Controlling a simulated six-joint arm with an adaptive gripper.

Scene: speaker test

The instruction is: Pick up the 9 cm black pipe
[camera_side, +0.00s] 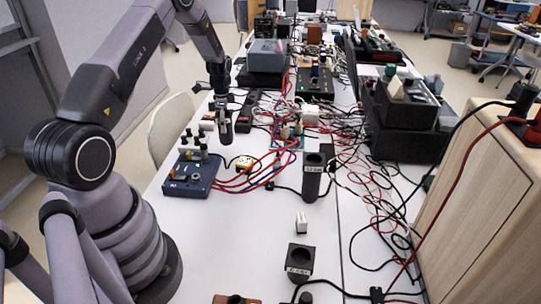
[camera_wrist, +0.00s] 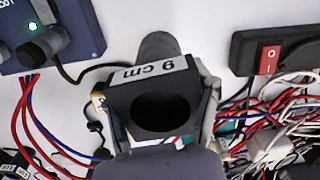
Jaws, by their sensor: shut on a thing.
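The 9 cm black pipe (camera_wrist: 122,98) fills the middle of the wrist view, with its dark round opening facing the camera and a white "9 cm" label on its block-shaped end. My gripper (camera_wrist: 157,105) is shut on this end, one finger on each side. In the side view my gripper (camera_side: 221,103) points down over the table's left part, and a dark cylinder that looks like the pipe (camera_side: 226,133) hangs below it. Whether its lower end touches anything is not clear.
A blue box with knobs (camera_side: 190,177) sits just below and left of the gripper. A taller labelled black pipe (camera_side: 313,178) and a shorter one (camera_side: 299,262) stand nearer the front. Tangled cables (camera_side: 365,180) cover the middle right. A white table strip (camera_side: 240,250) is clear.

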